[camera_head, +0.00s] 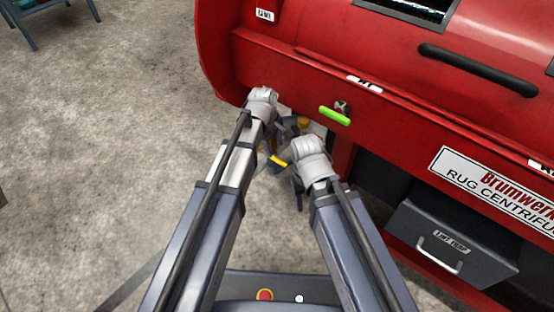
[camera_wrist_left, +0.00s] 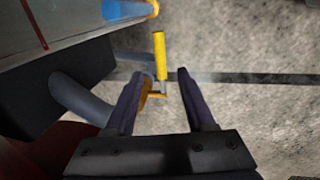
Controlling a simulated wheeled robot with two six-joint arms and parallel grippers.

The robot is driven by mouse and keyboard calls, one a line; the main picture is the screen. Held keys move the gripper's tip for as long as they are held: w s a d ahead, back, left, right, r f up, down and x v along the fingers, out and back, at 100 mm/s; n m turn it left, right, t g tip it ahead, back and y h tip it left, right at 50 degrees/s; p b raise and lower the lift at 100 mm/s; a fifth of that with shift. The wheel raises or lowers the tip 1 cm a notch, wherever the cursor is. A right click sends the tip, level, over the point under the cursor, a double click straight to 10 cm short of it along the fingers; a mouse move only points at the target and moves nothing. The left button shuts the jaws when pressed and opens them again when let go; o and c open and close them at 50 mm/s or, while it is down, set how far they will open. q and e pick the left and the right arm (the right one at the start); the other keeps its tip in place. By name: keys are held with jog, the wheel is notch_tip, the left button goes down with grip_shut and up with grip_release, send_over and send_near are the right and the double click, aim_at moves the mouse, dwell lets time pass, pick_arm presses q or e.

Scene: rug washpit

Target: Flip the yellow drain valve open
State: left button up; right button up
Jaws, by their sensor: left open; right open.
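The yellow drain valve has a straight yellow lever (camera_wrist_left: 159,55), which lies between and ahead of my left gripper's fingers in the left wrist view. Its yellow base (camera_wrist_left: 156,96) and a grey pipe (camera_wrist_left: 85,100) show beside the left finger. In the head view the yellow lever (camera_head: 277,161) shows small between my two arms. My left gripper (camera_wrist_left: 160,73) is open and empty, its fingers either side of the lever's line; I cannot tell whether they touch it. In the head view my wrists largely hide both grippers. My right gripper (camera_head: 297,184) is open, below the left one.
The red centrifuge (camera_head: 330,75) fills the upper right, with a green handle (camera_head: 335,115) on its edge. A grey drawer (camera_head: 450,245) is at lower right. Concrete floor (camera_head: 110,130) is clear at left.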

aim_at(278, 159)
pick_arm(q)
jog(key=shift+w+d+f+b, duration=0.15)
jog(key=shift+w+f+b, duration=0.05)
jog(key=shift+f+b, duration=1.1)
jog(key=shift+w+d+f+b, duration=0.15)
jog(key=shift+w+f+b, duration=0.05)
jog(key=shift+f+b, duration=1.05)
jog(key=shift+w+d+f+b, duration=0.15)
jog(key=shift+w+f+b, duration=0.05)
jog(key=shift+f+b, duration=1.05)
grip_shut()
